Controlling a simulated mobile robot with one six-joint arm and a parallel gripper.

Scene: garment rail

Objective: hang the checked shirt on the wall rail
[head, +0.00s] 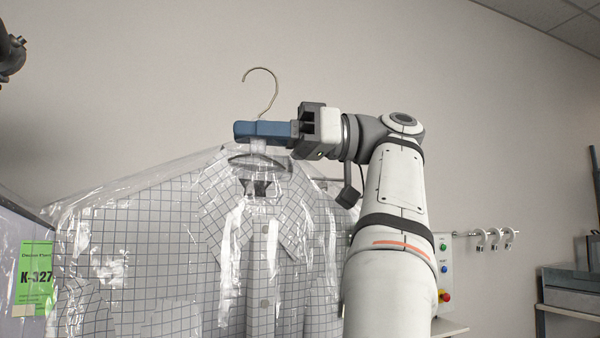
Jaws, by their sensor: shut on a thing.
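The checked shirt (264,262), white with dark grid lines, hangs on a hanger (262,72) inside a clear plastic cover. My gripper (262,132), with blue fingers, is shut on the neck of the hanger just below its wire hook. The hook stands free above the fingers, against the bare wall. A green tag marked K-327 (36,274) shows at the left edge. A short wall rail (460,234) with several white hooks shows at the right, lower than my gripper. The part of it toward my arm is hidden.
A control box (444,270) with coloured buttons is beside my arm, above a pale shelf edge (450,328). Grey boxes (572,289) stand on a shelf at the far right. A dark fitting (11,54) juts in at the upper left. The wall above the hook is clear.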

